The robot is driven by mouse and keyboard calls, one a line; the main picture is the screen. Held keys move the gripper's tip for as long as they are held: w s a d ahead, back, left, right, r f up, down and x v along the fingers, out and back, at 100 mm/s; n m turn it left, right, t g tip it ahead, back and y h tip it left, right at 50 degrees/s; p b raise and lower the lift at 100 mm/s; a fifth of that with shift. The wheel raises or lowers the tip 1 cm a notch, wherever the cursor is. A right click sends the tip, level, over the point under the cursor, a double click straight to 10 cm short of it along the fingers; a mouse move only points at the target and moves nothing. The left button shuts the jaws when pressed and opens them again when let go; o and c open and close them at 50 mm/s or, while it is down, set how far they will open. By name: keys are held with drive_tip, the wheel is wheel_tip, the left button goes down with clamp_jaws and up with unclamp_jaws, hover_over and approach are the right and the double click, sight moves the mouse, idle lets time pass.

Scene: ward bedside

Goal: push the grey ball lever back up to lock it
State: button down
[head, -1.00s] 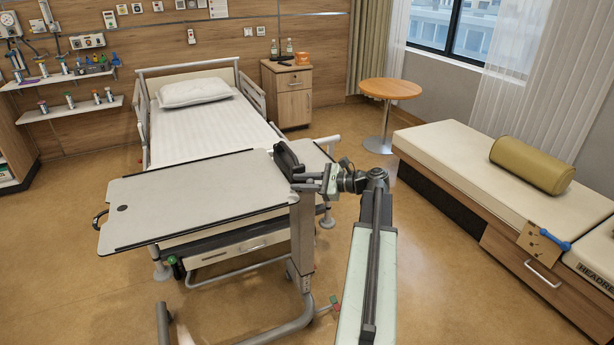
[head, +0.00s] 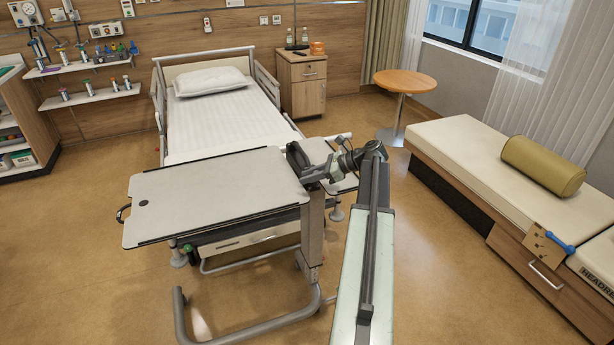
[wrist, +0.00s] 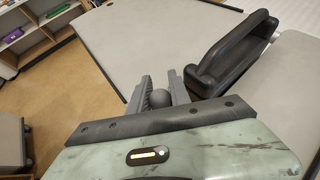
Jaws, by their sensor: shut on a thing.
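The grey ball lever (wrist: 160,98) shows in the wrist view as a small dark grey ball between the two ribbed fingers of my gripper (wrist: 160,90). The fingers are shut on it, one on each side. Its stem is hidden. Beside it, to the right, a black padded handle (wrist: 235,52) stands at the edge of the overbed table (wrist: 125,30). In the head view my gripper (head: 309,174) is at the right end of the overbed table (head: 215,200), close to the black handle (head: 296,157). The ball is too small to tell there.
The bed (head: 222,122) stands behind the overbed table. A bedside cabinet (head: 303,87) and a round table (head: 405,81) are at the back. A couch (head: 480,160) with a green bolster (head: 543,165) is at the right. The floor at the left is clear.

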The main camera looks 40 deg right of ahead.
drive_tip(key=c, duration=1.2)
unclamp_jaws()
drive_tip(key=shift+d+r, duration=0.1)
drive_tip(key=shift+r, duration=0.05)
